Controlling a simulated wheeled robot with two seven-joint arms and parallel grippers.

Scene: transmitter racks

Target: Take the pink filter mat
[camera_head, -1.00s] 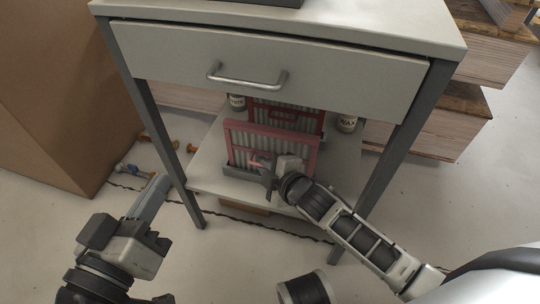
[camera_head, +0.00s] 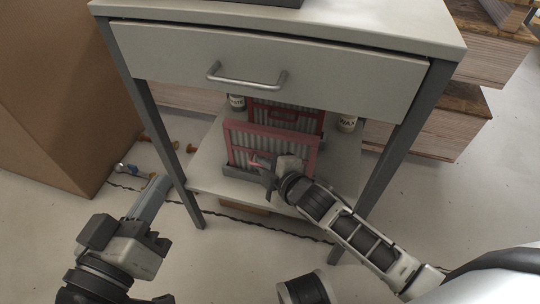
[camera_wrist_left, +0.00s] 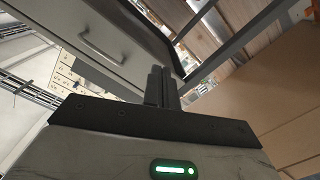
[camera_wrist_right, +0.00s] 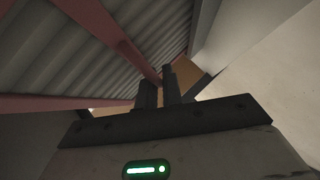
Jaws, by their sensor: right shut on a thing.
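The pink filter mat (camera_head: 242,146), a pleated grey panel in a pink frame, stands upright on the lower shelf under the drawer. A grey holder strip runs along its lower edge. My right gripper (camera_head: 263,166) is at its front and shut on its pink bar; the fingers hide part of it. In the right wrist view the pink bar of the mat (camera_wrist_right: 118,38) runs to the fingers (camera_wrist_right: 158,88). My left gripper (camera_head: 152,192) is shut and empty, left of the table in the head view; its fingers (camera_wrist_left: 160,86) lie together in the left wrist view.
A red-framed filter (camera_head: 285,112) stands behind the pink one. A jar (camera_head: 347,123) is to its right, another (camera_head: 237,102) to its left. Table legs (camera_head: 388,150) and the drawer (camera_head: 265,65) bound the shelf (camera_head: 207,172). A cardboard box (camera_head: 60,100) stands left.

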